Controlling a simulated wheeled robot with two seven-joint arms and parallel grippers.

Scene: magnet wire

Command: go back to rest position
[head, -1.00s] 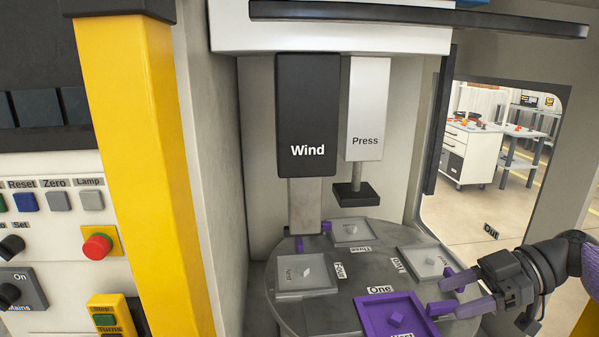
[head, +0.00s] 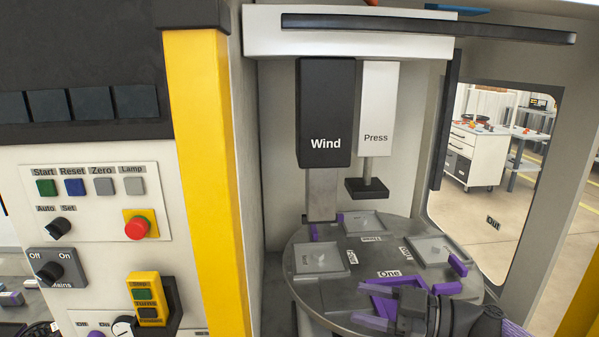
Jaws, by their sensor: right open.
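My right gripper (head: 362,304) reaches in from the lower right over the near edge of the grey round table (head: 305,283). Its purple fingers are apart, pointing left, with nothing seen between them. The purple tray (head: 412,291) at the "One" label (head: 389,273) lies by the fingers and is largely hidden by them; I cannot tell if they touch it. My left gripper is not in view.
Grey trays sit on the table at left (head: 320,261), back (head: 366,225) and right (head: 434,251). The Wind unit (head: 325,110) and Press unit (head: 377,105) hang above. A yellow post (head: 207,180) and control panel (head: 95,200) stand left. The doorway (head: 490,215) is right.

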